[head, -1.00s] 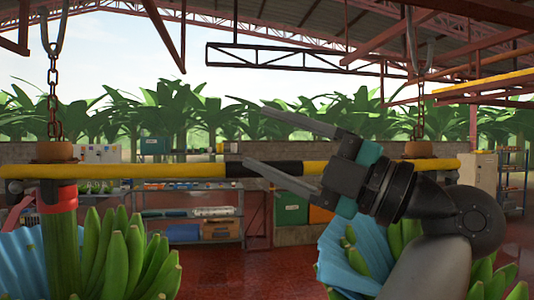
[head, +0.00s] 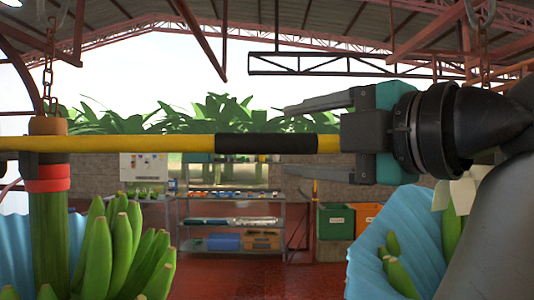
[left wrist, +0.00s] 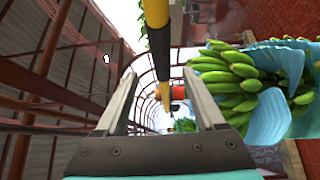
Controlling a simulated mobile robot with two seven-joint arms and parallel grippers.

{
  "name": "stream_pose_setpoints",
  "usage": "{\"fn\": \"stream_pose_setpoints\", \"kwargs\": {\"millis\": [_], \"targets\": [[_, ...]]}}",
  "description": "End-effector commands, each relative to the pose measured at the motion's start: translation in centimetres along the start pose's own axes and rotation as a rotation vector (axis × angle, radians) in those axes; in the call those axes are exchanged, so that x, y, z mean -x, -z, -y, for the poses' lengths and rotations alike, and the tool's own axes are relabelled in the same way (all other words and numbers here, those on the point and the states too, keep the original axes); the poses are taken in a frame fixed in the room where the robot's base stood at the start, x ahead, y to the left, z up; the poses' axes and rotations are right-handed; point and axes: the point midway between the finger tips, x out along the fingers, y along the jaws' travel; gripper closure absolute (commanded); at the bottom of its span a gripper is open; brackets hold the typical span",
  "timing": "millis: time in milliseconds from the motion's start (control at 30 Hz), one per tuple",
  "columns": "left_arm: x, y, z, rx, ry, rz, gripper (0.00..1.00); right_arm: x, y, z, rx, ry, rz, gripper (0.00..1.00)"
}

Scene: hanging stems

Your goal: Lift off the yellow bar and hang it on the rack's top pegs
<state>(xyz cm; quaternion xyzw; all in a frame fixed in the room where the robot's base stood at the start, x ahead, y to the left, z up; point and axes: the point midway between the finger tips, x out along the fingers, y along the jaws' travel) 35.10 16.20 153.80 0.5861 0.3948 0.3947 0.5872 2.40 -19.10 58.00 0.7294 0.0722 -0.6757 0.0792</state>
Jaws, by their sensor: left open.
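The yellow bar (head: 120,143) with a black middle sleeve (head: 266,143) runs level across the head view, near a brown collar (head: 48,126) under a chain at left. My left gripper (head: 290,139) is open and empty, pointing left along the bar, one finger above and one below its line. The gripper hides the bar's right part, so it is in front of it there. In the left wrist view, the bar's black sleeve (left wrist: 161,55) runs away from the camera, between the lines of the open fingers (left wrist: 161,85). My right gripper and the rack's top pegs are not visible.
Green banana bunches (head: 120,245) hang at left and right, with blue covers (head: 385,240). A red band (head: 48,178) circles the left stem. Behind stand a shelf unit (head: 232,221), a green bin (head: 336,221) and a brick wall. The red floor is open in the middle.

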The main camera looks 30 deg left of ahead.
Motion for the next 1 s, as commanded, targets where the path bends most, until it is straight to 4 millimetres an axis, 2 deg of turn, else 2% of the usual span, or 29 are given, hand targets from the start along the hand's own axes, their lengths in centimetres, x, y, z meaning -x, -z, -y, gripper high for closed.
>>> {"fn": "stream_pose_setpoints", "kwargs": {"millis": [100,300,533,800,1000], "targets": [[-2.3,0.0,0.0,-0.001,0.003,0.000,0.29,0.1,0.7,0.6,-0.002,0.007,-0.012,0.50],[-5.1,0.0,-0.1,0.000,0.001,-0.001,0.29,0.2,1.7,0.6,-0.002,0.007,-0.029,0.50],[-6.6,-0.1,0.0,-0.002,0.000,-0.002,0.29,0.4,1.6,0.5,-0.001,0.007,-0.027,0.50],[-10.2,-0.2,0.1,-0.001,-0.001,-0.005,0.29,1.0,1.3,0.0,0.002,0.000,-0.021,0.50],[-11.1,-0.3,0.1,-0.001,-0.001,-0.002,0.29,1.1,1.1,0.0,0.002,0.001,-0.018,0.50]]}}
